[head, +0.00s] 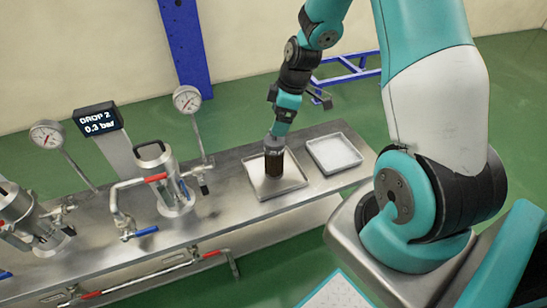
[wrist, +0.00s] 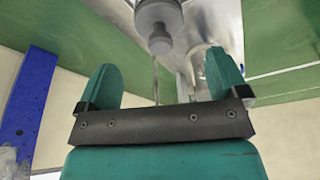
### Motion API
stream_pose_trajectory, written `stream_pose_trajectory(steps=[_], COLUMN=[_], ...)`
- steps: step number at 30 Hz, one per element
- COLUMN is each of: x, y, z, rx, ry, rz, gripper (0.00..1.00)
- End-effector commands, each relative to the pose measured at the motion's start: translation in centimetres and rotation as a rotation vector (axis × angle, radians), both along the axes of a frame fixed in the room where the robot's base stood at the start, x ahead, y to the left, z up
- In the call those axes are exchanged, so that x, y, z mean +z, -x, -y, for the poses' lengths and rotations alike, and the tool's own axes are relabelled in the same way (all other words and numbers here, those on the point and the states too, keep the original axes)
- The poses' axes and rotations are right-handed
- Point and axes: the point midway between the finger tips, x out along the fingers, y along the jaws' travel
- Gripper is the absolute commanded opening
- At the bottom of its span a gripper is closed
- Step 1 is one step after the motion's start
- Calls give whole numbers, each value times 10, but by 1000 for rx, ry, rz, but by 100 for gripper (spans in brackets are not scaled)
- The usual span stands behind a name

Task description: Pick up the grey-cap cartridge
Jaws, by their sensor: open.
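The grey-cap cartridge (head: 274,167) stands upright in the left shallow metal tray (head: 262,194) on the bench, with a grey top and a dark brown body. My gripper (head: 276,141) is right above it in the head view, pointing down, and its fingertips overlap the cap there; I cannot tell whether they touch. In the wrist view my gripper (wrist: 162,76) has its two teal fingers spread with nothing between them. A grey rounded piece, apparently the cap (wrist: 158,22), shows just beyond the fingertips, roughly centred. The cartridge's body is hidden in that view.
A second tray (head: 334,153) with a pale inside lies to the right. To the left stand a lidded metal vessel (head: 158,178) with red- and blue-handled valves, gauges (head: 187,100) and a display reading DROP 2, 0.3 bar (head: 97,120). Another vessel (head: 30,220) is at the far left.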

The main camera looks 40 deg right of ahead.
Motion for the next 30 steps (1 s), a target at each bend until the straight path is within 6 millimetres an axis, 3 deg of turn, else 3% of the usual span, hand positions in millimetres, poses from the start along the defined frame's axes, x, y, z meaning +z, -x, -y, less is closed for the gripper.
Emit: stream_pose_trajectory(steps=[3, 8, 17, 26, 30], x=[-16, -25, -66, -71, -71], y=[-3, -5, -10, -12, -11], z=[-4, -6, -14, -15, -15], rx=[1, 2, 2, 1, 1], ry=[0, 0, -1, 0, 0], rz=[-1, 0, -1, 2, 2], gripper=[92, 92, 92, 92, 62])
